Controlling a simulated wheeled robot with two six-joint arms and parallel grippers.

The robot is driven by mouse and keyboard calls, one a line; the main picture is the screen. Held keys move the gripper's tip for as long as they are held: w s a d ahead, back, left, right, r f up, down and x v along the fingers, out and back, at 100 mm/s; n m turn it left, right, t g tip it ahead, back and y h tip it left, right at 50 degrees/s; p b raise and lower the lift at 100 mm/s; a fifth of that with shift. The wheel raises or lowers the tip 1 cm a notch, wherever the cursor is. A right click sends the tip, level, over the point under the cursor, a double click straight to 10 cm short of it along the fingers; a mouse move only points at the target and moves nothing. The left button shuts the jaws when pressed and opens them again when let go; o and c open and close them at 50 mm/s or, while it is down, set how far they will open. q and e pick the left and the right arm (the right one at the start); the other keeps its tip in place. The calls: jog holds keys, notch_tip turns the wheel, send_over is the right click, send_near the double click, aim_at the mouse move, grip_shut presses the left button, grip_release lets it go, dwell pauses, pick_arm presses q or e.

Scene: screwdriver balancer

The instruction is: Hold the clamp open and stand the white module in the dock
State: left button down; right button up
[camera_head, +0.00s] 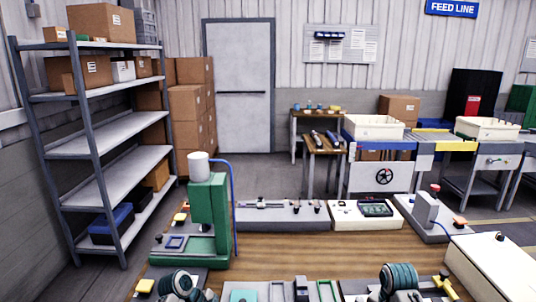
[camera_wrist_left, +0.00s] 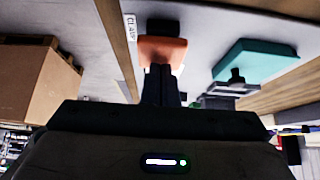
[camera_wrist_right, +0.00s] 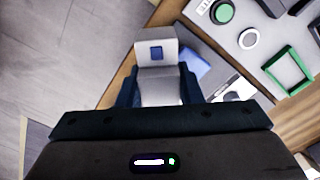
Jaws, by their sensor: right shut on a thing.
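In the right wrist view my right gripper (camera_wrist_right: 160,88) is shut on the white module (camera_wrist_right: 158,72), which has a dark blue square on its face. One finger is on each side of it, and the module is tilted in this view. In the left wrist view the fingers of my left gripper (camera_wrist_left: 160,85) are close together, with nothing seen between them. Their tips overlap an orange pad (camera_wrist_left: 163,49) beside a label (camera_wrist_left: 130,27) reading CLAMP; contact cannot be told. A green square frame (camera_wrist_right: 290,70) lies on a grey panel; whether it is the dock cannot be told.
A green press-like stand (camera_head: 209,215) rises on the bench's left. A grey fixture (camera_head: 283,216) and a white box with a green board (camera_head: 375,209) stand along the back. A blue flat piece (camera_wrist_right: 196,66) lies beyond the module. Bare wooden bench (camera_head: 310,252) lies between the rows.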

pick_arm(q)
jog(key=shift+f, duration=0.6)
pick_arm(e)
jog(key=shift+f, duration=0.3)
jog(key=shift+w+a+f+n, duration=0.35)
jog(key=shift+w+a+n, duration=1.05)
jog(key=shift+a, duration=1.65)
jog(key=shift+w+a+f+n, duration=0.3)
jog(key=shift+w+a+n, duration=0.65)
jog(key=shift+a+n, duration=1.6)
jog(key=shift+w+a+f+n, duration=0.35)
jog(key=shift+w+a+n, duration=0.75)
jog(key=shift+a, duration=2.5)
jog(key=shift+f, duration=0.8)
jog(key=o, duration=1.1)
jog(key=shift+o, duration=0.2)
